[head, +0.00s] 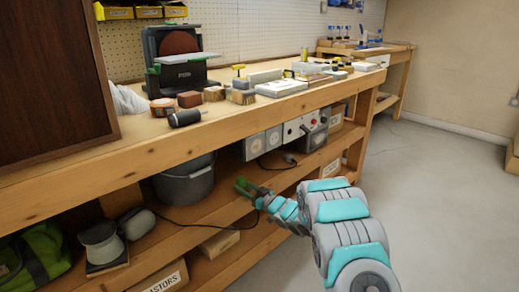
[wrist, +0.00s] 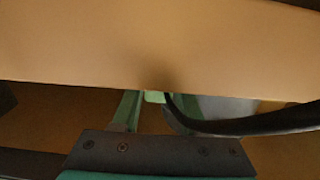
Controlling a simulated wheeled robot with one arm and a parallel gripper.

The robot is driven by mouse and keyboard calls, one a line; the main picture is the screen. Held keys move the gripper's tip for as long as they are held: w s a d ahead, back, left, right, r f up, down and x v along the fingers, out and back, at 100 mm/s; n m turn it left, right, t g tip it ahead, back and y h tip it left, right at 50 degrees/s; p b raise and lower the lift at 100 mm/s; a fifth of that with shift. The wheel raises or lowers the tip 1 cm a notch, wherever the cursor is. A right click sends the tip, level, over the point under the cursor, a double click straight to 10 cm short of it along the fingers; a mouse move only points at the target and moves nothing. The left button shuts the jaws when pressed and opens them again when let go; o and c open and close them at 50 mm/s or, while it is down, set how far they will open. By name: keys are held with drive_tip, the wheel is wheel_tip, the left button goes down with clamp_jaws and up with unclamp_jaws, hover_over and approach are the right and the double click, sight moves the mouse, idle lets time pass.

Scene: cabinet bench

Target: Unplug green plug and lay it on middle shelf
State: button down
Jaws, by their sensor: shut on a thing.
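My gripper (head: 246,187) is shut on the green plug (head: 241,184), under the bench top and by the middle shelf (head: 214,205). In the wrist view, a small part of the green plug (wrist: 154,96) shows between the fingers, and a black cord (wrist: 240,125) runs off to the right. The plug is clear of the outlet panel (head: 285,136), which is mounted under the bench top to the right. A wide wooden surface fills the upper wrist view and hides part of the plug and fingertips. I cannot tell whether the plug touches the wood.
A grey bucket (head: 186,183) and a dark-topped sander-like tool (head: 102,243) stand on the left of the shelf. A box marked "CASTORS" (head: 165,278) sits below. A dark cord (head: 190,224) hangs across the shelf edge. Open floor lies to the right.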

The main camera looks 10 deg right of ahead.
drive_tip(key=shift+s+f, duration=0.15)
drive_tip(key=shift+f, duration=0.55)
drive_tip(key=c, duration=0.8)
unclamp_jaws()
drive_tip(key=o, duration=0.8)
drive_tip(key=shift+r, duration=0.4)
drive_tip(key=r+v, duration=0.1)
drive_tip(key=v, duration=1)
drive_tip(key=shift+s+d, duration=0.25)
drive_tip(key=shift+d, duration=0.05)
